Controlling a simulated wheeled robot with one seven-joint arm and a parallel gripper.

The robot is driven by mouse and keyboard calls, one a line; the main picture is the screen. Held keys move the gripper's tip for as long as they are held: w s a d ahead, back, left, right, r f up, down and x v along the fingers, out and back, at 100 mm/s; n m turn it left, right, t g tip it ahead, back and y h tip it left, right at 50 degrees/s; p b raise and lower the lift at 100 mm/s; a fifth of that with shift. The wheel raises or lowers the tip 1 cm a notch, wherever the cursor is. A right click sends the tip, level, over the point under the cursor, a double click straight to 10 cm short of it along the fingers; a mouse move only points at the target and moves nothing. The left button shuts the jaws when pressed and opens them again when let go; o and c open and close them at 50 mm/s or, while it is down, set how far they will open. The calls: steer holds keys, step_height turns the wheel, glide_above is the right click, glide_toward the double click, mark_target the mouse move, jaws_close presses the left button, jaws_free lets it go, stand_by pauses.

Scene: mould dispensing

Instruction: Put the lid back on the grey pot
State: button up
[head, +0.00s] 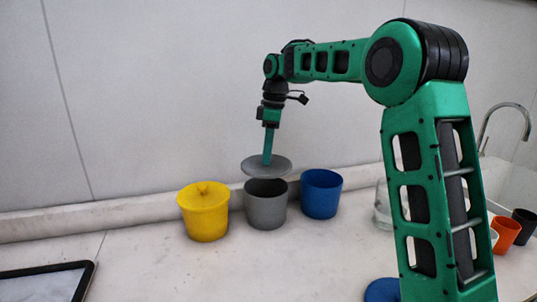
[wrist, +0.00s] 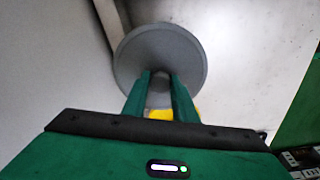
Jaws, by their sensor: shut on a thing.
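The grey pot (head: 266,209) stands open on the counter between a yellow pot and a blue pot. My gripper (head: 268,157) is shut on the grey lid (head: 252,168), a round disc held roughly level just above the grey pot's rim. In the head view the lid sits a little behind the opening and appears apart from the pot. In the wrist view the fingers (wrist: 160,85) meet at the middle of the lid (wrist: 160,42), which hides the grey pot there.
The yellow pot (head: 203,214) with its lid on stands close on the left, the open blue pot (head: 321,196) close on the right. A blue lid (head: 382,290) lies near the front. A black-rimmed tray (head: 45,283) is at the left.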

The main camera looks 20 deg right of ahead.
steer(key=shift+a+f, duration=0.1)
steer(key=shift+f, duration=3.1)
steer(key=shift+s+f, duration=0.15)
stand_by(0.4)
steer(key=o, duration=1.1)
steer(key=o, duration=0.5)
steer(key=shift+r, duration=3.55)
